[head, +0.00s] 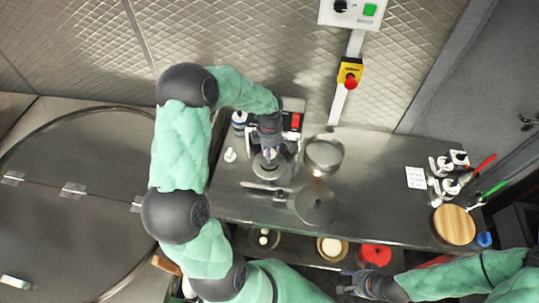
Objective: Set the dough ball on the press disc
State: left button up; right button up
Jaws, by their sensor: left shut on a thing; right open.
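My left gripper (270,152) reaches over the counter and points down just above a round grey press disc (266,166). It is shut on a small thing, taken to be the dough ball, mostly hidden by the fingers. I cannot tell whether the ball touches the disc. The disc belongs to a small machine with a red part (295,121) at its back. My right gripper (350,285) is open and empty low in the view, in front of the counter and far from the disc.
A round metal pan (323,153) and a dark round plate (315,205) stand right of the press. Pale balls (263,232) lie on a lower shelf. A wooden board (454,225) is at the right. The counter (375,190) between is clear.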

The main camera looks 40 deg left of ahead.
pick_arm(q)
notch_tip(320, 180, down, 3)
jog(key=shift+w+a+f, duration=0.1)
jog(key=shift+w+f, duration=0.05)
jog(key=shift+f, duration=0.05)
jog(key=shift+f, duration=0.15)
jog(key=o, duration=0.7)
jog(key=shift+r, duration=0.4)
notch_tip(320, 180, up, 12)
jog(key=shift+f, duration=0.2)
